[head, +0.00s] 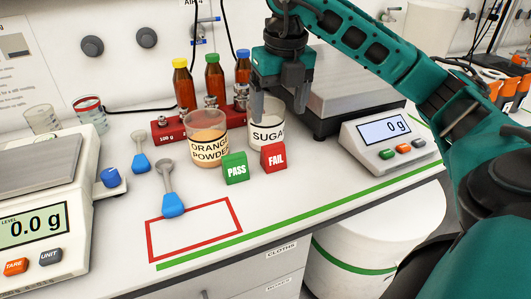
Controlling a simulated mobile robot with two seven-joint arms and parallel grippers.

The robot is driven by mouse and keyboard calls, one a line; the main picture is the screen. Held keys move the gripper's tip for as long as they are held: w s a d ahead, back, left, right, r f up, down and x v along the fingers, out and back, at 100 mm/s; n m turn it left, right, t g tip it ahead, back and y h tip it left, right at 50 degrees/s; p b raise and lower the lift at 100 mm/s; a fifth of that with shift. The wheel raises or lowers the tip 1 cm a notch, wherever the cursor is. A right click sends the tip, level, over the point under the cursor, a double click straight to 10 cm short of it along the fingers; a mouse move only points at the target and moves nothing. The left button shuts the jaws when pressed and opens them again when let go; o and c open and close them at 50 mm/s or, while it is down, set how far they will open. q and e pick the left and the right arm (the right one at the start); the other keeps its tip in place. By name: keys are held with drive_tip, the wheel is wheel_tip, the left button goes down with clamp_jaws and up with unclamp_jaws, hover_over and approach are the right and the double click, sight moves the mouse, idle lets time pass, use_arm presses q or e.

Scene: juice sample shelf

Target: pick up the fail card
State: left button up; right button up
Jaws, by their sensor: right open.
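The fail card (274,157) is a small red block with white "FAIL" lettering, standing on the white bench in front of the sugar beaker (267,137). The green pass block (235,168) stands close to its left. My right gripper (270,112) is open and empty, pointing down above and behind the fail card, at the sugar beaker's rim in the picture. I cannot tell whether its fingers touch or enter the beaker. My left gripper is out of view.
An orange powder beaker (208,140) stands left of the sugar beaker. Capped bottles stand in a red rack behind. A scale (390,140) is at right, another (45,220) at left. Blue scoops (172,204) lie near a red-outlined rectangle (195,231) at the front.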

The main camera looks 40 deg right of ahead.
hover_over(274, 147)
drive_tip(key=f, duration=0.5)
drive_tip(key=shift+s+d+b, duration=0.15)
drive_tip(key=shift+s+b, duration=0.15)
drive_tip(key=shift+s, duration=0.05)
drive_tip(key=shift+w+f+b, duration=0.15)
drive_tip(key=shift+w+f, duration=0.1)
drive_tip(key=shift+f, duration=1.3)
drive_tip(key=shift+w+f+b, duration=0.15)
drive_tip(key=shift+w+f, duration=0.05)
drive_tip(key=shift+f, duration=1.35)
drive_tip(key=c, duration=1.1)
